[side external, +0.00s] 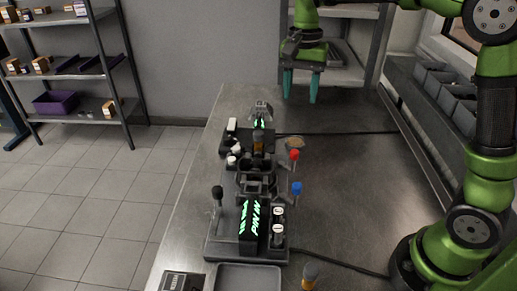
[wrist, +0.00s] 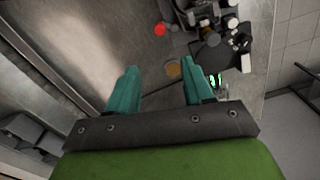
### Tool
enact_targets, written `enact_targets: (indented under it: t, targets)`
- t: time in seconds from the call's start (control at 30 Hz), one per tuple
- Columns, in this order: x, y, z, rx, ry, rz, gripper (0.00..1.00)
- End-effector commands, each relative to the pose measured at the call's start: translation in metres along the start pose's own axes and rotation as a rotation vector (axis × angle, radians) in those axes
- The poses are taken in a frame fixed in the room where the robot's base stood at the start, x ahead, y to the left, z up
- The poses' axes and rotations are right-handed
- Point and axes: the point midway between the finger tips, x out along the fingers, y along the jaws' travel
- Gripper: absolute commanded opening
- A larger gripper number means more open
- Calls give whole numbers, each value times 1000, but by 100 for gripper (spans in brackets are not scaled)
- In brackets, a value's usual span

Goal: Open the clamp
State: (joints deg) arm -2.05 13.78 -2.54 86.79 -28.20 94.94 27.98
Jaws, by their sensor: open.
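My gripper (side external: 301,98) is open and empty, its two teal fingers pointing down above the far right part of the metal table. In the wrist view the fingers (wrist: 160,80) are spread apart with nothing between them. A dark fixture (side external: 257,178) stands on the table, left of and nearer the camera than my gripper. Levers with a red knob (side external: 294,155), a blue knob (side external: 297,188) and a black knob (side external: 217,191) stand around it. I cannot tell which part is the clamp or whether it is open. The red knob also shows in the wrist view (wrist: 160,30).
A box with green "PININ" lettering (side external: 250,226) and white-topped cylinders (side external: 278,226) stand at the fixture's near end. A grey tray (side external: 247,280) lies in front. A small grey device (side external: 261,109) stands at the back. The table's right side is mostly clear, apart from cables.

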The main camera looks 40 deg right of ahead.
Motion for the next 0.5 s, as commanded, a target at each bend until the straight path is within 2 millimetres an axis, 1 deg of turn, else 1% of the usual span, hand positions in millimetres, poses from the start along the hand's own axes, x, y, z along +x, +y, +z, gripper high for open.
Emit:
enact_targets:
  t: [0.17,0.27,0.5]
  targets:
    - [21,1,1,6,-6,6,51]
    - [40,1,2,6,-7,6,51]
    - [94,2,2,5,-8,5,51]
